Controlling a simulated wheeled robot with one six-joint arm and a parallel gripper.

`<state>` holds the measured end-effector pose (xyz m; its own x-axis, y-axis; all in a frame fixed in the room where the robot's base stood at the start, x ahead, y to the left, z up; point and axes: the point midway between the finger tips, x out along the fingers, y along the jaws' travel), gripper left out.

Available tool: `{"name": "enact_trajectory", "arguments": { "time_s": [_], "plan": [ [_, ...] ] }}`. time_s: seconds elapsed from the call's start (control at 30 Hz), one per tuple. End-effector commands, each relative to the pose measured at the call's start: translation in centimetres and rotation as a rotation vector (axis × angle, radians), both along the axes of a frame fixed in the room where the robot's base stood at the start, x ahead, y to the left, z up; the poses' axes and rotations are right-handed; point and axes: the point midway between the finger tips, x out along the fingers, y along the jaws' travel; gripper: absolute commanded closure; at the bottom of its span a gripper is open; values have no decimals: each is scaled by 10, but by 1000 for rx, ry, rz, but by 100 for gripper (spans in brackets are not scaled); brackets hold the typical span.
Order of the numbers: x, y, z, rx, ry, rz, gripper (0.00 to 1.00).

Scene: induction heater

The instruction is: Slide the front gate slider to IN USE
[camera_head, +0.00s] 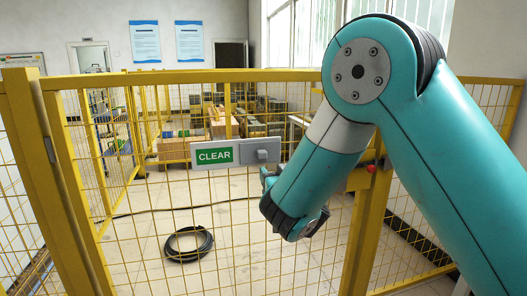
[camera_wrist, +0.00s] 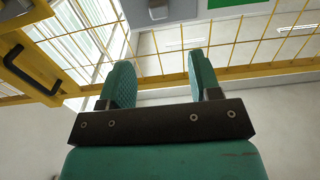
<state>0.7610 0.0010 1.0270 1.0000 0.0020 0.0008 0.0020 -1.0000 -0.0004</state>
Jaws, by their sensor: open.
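The front gate slider is a grey knob (camera_head: 262,155) on the right part of a pale plate (camera_head: 240,146) fixed to the yellow gate. A green panel reading CLEAR (camera_head: 214,155) shows to the knob's left. In the wrist view the knob (camera_wrist: 158,12) shows at the top edge, beyond and apart from the fingers, with part of the green panel (camera_wrist: 232,3) to its right. My gripper (camera_wrist: 160,78) is open, with nothing between its two teal fingers. In the head view my arm's end is right of and below the plate, and the fingers are largely hidden.
The yellow mesh gate (camera_head: 100,160) spans the view. A yellow post (camera_head: 365,240) with a red button (camera_head: 372,168) stands behind my arm. A black handle (camera_wrist: 32,66) shows at left in the wrist view. A coiled black cable (camera_head: 188,245) lies on the floor beyond the mesh.

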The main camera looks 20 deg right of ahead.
Motion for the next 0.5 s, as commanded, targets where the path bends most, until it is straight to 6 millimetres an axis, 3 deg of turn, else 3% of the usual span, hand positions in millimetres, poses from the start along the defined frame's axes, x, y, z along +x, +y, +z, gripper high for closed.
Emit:
{"name": "enact_trajectory", "arguments": {
  "time_s": [0.03, 0.3, 0.5],
  "plan": [
    [13, -2, 9, 1, 0, -5, 43],
    [75, -3, 7, 1, 0, -5, 43],
    [111, -2, 3, 1, 0, -3, 43]
  ]
}}
